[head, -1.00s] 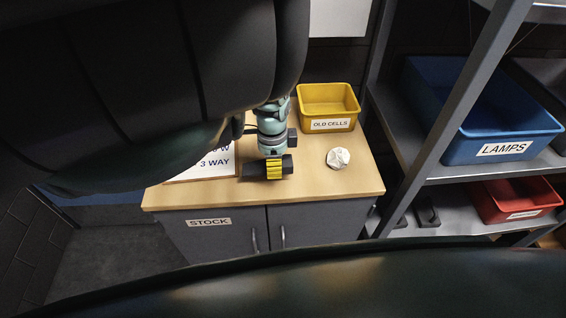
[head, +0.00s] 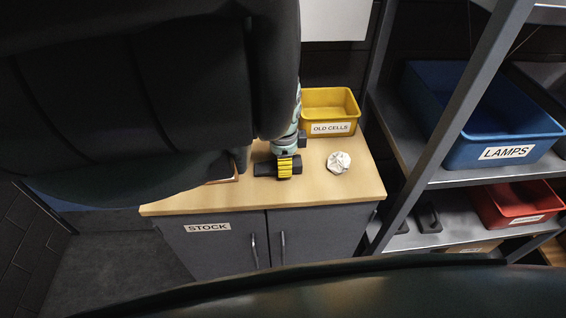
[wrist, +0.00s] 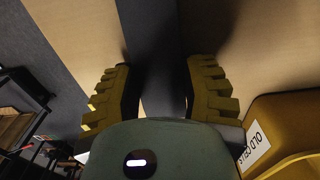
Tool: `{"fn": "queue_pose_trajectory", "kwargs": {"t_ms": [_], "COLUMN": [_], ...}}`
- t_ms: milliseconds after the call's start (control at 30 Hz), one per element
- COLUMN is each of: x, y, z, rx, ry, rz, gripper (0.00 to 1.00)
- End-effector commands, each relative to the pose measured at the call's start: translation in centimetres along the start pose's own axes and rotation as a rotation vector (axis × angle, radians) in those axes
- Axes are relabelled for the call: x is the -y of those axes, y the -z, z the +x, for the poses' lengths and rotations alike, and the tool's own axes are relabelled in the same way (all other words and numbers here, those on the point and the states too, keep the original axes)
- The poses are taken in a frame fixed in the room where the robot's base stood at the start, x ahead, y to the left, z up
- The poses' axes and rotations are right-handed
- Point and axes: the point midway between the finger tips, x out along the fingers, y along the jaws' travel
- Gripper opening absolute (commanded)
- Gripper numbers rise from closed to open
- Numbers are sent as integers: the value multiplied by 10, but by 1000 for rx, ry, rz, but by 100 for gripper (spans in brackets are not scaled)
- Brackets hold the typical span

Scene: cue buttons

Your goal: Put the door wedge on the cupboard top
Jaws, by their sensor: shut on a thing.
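My gripper (head: 285,168), with yellow ribbed fingers, is at the cupboard top (head: 330,190). It is shut on a dark grey door wedge (head: 264,169), which sticks out to the left of the fingers. In the wrist view the wedge (wrist: 154,40) runs as a dark strip between the two fingers, over the pale wood. The wedge is on or very close to the wood; I cannot tell whether it touches. My arm hides part of the cupboard top's left side.
A yellow OLD CELLS bin (head: 332,108) stands behind the gripper. A crumpled white paper (head: 339,162) lies to its right. A shelf rack at the right holds a blue LAMPS bin (head: 485,115), a red bin (head: 510,205) and small dark objects (head: 428,216). The front right wood is clear.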

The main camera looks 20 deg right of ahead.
Motion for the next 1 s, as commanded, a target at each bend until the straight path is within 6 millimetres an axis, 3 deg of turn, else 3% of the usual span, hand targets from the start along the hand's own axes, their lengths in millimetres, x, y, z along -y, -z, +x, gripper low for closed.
{"fn": "queue_pose_trajectory", "kwargs": {"t_ms": [567,600,800,1000], "x": [0,0,0,0], "y": [-2,-2,-2,-2], "z": [11,9,9,9], "rx": [4,4,4,4], "ry": [0,-1,-1,-1], "rz": [-1,-1,-1,-1], "gripper": [6,51,71,72]}}
